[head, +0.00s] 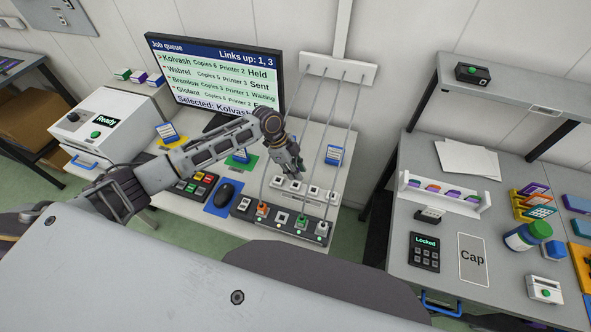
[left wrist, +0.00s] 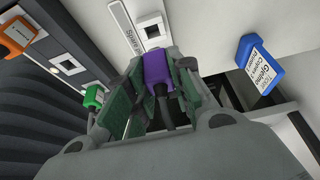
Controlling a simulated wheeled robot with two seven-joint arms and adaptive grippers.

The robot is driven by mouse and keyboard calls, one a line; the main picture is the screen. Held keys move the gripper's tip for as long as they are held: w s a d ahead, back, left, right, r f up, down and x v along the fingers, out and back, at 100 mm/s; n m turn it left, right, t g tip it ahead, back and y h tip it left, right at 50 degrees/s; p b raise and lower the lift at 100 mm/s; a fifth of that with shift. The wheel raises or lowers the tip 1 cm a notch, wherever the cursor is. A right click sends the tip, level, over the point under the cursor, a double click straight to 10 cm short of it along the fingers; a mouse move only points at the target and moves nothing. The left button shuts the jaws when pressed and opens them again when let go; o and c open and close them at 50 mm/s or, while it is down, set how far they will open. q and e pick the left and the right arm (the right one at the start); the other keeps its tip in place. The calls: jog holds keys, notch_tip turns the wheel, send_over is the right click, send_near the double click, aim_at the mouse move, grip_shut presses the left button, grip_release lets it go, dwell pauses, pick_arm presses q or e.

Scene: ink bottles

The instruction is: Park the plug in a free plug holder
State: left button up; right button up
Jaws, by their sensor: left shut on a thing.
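My left gripper (head: 294,172) is shut on a purple plug (left wrist: 157,72), which sits between its green-padded fingers in the left wrist view. A cable runs back from the plug. The white holder strip (head: 305,190) lies under the gripper in the head view. In the left wrist view, the strip's label starting "Spare" and an empty square holder (left wrist: 150,30) show just beyond the plug's tip. I cannot tell whether the plug touches the strip. The fingers and plug hide part of the strip. My right gripper is not in view.
A dark socket panel (head: 273,226) lies in front of the strip, with an orange plug (left wrist: 17,35) and a green plug (left wrist: 93,97). Several cables hang from a white wall bar (head: 338,69). A blue tag (left wrist: 260,65) is close by. A monitor (head: 215,75) stands behind.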

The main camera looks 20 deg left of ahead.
pick_arm(q)
jog(key=shift+f+b, duration=1.15)
jog(key=shift+f, duration=0.6)
jog(key=shift+f, duration=0.1)
jog(key=shift+p, duration=0.3)
jog(key=shift+p, duration=0.3)
dwell(0.6)
jog(key=shift+f, duration=0.3)
dwell(0.7)
jog(key=shift+f, duration=0.45)
dwell(1.0)
jog(key=shift+f, duration=0.1)
dwell(1.0)
